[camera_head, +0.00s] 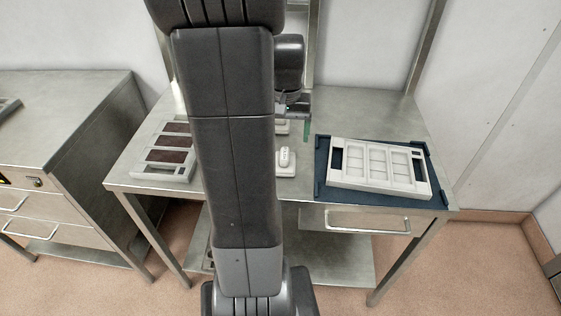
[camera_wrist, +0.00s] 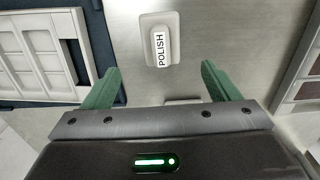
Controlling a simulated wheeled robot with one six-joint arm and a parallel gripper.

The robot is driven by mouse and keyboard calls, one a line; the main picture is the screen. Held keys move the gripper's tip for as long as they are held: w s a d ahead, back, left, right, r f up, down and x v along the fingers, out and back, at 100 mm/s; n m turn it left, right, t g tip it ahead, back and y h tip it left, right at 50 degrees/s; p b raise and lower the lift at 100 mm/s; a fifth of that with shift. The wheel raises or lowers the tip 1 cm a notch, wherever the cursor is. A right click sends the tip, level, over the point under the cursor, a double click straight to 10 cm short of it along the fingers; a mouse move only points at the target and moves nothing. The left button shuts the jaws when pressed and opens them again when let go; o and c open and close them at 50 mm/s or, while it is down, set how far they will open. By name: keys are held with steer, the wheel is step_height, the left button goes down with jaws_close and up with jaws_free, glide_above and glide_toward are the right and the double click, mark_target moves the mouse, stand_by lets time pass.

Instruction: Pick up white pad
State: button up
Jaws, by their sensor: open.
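Two small white pads stand on the steel table. The nearer pad (camera_head: 286,161) is a block with a raised grip; in the wrist view its grip carries the word POLISH (camera_wrist: 158,42). The farther pad (camera_head: 282,127) is partly hidden behind my arm, and only a sliver of a pale block (camera_wrist: 182,100) shows at my gripper's bar in the wrist view. My gripper (camera_wrist: 160,68) is open, with its green fingers apart and nothing between them. In the head view one green finger (camera_head: 306,130) shows beside the farther pad; the other is hidden.
A dark blue tray (camera_head: 321,184) on the right holds a pale mould frame (camera_head: 383,166) with several recesses. A pale case (camera_head: 162,174) with brown panels lies on the left of the table (camera_head: 230,192). A steel drawer cabinet (camera_head: 70,110) stands farther left.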

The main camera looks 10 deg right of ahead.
mark_target(285, 153)
step_height(285, 153, down, 4)
steer(key=shift+r, duration=0.25)
steer(key=shift+s+a+f+p, duration=0.1)
steer(key=shift+f+p, duration=0.1)
steer(key=shift+f, duration=1.15)
steer(key=shift+s+a+f+p, duration=0.1)
steer(key=shift+f+p, duration=0.05)
steer(key=shift+f, duration=1.15)
steer(key=shift+c, duration=0.2)
steer(key=c, duration=1)
